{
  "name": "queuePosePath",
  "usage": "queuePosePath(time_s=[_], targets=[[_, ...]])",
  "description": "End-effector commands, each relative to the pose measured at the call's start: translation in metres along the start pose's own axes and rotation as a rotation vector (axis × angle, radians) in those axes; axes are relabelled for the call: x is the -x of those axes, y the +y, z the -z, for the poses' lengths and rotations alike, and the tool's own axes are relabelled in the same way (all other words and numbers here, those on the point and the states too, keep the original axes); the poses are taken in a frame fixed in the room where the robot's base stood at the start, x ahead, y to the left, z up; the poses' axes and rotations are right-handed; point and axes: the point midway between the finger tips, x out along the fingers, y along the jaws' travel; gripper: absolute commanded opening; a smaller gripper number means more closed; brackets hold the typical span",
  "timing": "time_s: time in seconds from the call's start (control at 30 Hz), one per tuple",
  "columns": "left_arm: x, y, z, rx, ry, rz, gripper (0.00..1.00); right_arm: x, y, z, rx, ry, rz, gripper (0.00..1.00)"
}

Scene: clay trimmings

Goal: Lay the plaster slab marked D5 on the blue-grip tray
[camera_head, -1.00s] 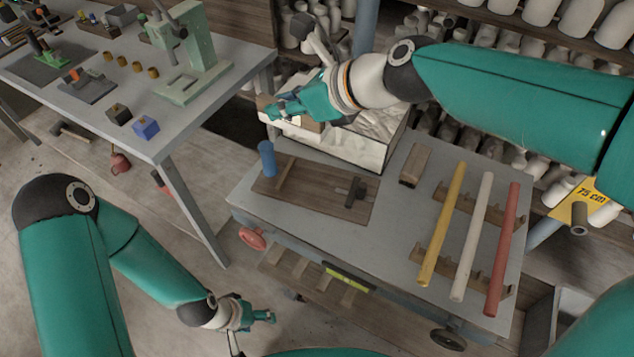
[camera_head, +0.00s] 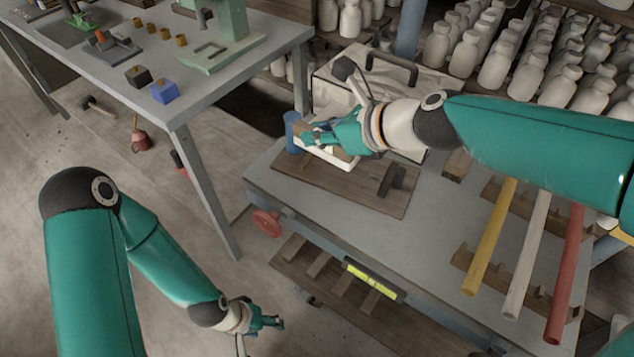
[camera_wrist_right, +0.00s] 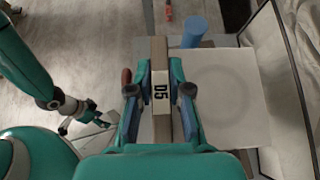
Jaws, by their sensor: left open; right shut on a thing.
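My right gripper (camera_head: 310,135) is shut on the wooden bar of the plaster slab (camera_head: 328,159). In the right wrist view a D5 label shows on the bar between the fingers, and the white slab (camera_wrist_right: 232,95) with a faint round mark extends to the right. The slab is over the wooden tray (camera_head: 378,201), beside its upright blue grip (camera_head: 292,132). I cannot tell whether slab and tray touch. The blue grip also shows in the right wrist view (camera_wrist_right: 195,32). My left gripper (camera_head: 279,322) is open and empty, low over the floor left of the cart.
Yellow (camera_head: 490,238), white and red rods lie on notched racks to the right. A white box with a dark handle (camera_head: 391,66) stands behind. A workbench (camera_head: 190,95) is at upper left.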

Motion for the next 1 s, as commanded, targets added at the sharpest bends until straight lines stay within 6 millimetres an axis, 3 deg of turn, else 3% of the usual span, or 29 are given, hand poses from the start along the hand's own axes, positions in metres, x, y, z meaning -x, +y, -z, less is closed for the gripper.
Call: queuePosePath(time_s=[0.03,0.2,0.47,0.7,0.97,1.0], targets=[[-0.017,-0.006,0.0,0.0,0.0,0.0,0.62,-0.013,0.0,0.019,-0.001,0.0,0.002,0.0],[-0.036,-0.013,0.0,0.0,0.0,0.0,0.62,-0.029,0.0,0.043,-0.001,-0.001,0.002,0.0],[-0.045,-0.016,0.0,0.0,0.0,0.0,0.62,-0.037,0.0,0.055,0.0,-0.001,0.003,0.0],[-0.07,-0.025,0.0,0.0,0.0,0.0,0.62,-0.056,0.0,0.083,-0.001,-0.001,0.004,0.0],[-0.069,-0.025,0.001,0.0,0.0,0.0,0.62,-0.059,0.001,0.088,-0.002,0.007,-0.001,0.0],[-0.069,-0.025,0.001,0.0,0.0,0.0,0.62,-0.059,0.002,0.09,-0.003,0.009,-0.002,0.23]])
